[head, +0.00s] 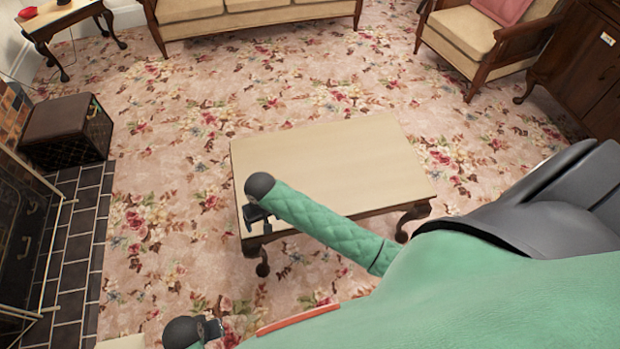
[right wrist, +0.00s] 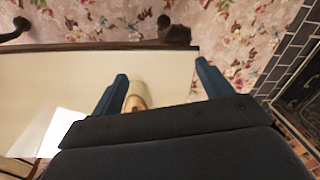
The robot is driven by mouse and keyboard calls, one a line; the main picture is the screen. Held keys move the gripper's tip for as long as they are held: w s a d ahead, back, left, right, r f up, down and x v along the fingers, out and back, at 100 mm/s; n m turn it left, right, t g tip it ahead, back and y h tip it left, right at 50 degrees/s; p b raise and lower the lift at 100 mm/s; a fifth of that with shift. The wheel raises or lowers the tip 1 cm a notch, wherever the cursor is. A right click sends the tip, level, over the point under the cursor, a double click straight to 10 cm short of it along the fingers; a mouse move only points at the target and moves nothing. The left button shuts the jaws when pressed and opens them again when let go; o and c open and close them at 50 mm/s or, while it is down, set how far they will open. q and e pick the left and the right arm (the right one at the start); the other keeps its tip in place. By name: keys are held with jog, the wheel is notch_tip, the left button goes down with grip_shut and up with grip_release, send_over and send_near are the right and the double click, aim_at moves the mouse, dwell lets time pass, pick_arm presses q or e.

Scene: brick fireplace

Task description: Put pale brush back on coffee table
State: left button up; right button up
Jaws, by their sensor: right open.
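The coffee table (head: 340,160) has a pale top and dark curved legs and stands in the middle of the head view. My right gripper (head: 257,218) is over its near left corner. In the right wrist view this gripper (right wrist: 162,70) is open, its two blue fingers apart above the tabletop (right wrist: 60,75). A pale rounded object, apparently the pale brush (right wrist: 138,92), shows between the fingers, closer to the left one and partly hidden by the gripper body. I cannot tell whether the fingers touch it. My left gripper (head: 212,329) is low at the bottom left, mostly cut off.
A dark box stool (head: 65,130) stands left by the fireplace (head: 25,225). A sofa (head: 250,15) is behind the table and an armchair (head: 490,40) at the back right. A side table (head: 65,20) is at the far left. The floral carpet around the table is clear.

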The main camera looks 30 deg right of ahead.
jog(key=s+d+f+n, duration=0.1)
jog(key=s+d, duration=0.1)
jog(key=s, duration=0.9)
jog(key=s+d+f+n+t, duration=0.1)
jog(key=s+d, duration=0.1)
jog(key=s, duration=0.9)
jog(key=shift+s+d+f, duration=0.2)
jog(key=shift+f, duration=0.2)
